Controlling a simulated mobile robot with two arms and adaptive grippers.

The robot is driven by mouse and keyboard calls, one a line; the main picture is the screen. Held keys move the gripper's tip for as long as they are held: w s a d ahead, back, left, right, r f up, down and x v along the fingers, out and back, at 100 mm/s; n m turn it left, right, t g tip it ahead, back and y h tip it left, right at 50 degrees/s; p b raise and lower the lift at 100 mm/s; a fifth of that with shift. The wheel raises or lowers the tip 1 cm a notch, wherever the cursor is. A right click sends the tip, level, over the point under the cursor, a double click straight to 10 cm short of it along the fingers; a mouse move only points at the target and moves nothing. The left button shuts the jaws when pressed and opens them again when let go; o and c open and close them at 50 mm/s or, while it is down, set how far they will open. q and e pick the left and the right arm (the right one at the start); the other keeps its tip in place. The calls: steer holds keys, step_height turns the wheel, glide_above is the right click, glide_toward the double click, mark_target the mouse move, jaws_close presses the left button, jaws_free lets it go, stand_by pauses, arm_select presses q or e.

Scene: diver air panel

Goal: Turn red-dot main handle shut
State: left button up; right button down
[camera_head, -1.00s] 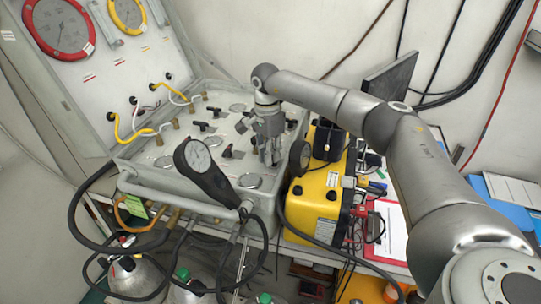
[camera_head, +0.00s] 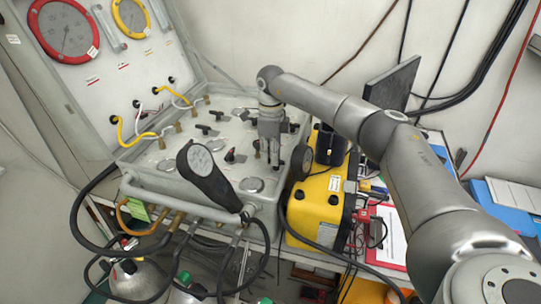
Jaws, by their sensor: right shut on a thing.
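The grey air panel (camera_head: 165,180) lies in an open case, with several black handles on its face. One black handle (camera_head: 231,156) with a small reddish mark stands just left of my right gripper. Other black handles (camera_head: 204,129) sit farther left and back. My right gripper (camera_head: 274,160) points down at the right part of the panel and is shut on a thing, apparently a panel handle. The fingers hide what is between them, so I cannot tell its dot or its angle. My left gripper is out of view.
A black handheld gauge (camera_head: 208,178) rises at the panel's front edge, close to my right gripper. A yellow box (camera_head: 320,205) stands right of the panel. Hoses and cylinders (camera_head: 138,278) are below. The raised lid holds a red-rimmed gauge (camera_head: 63,30).

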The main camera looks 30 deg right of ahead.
steer(key=shift+w+d+r+m, duration=0.1)
steer(key=shift+w+r+m, duration=0.05)
steer(key=shift+m, duration=0.45)
steer(key=c, duration=1.8)
jaws_free()
steer(key=shift+o, duration=0.2)
step_height(320, 180, up, 12)
steer(key=shift+w+d, duration=0.15)
steer(key=shift+d, duration=0.05)
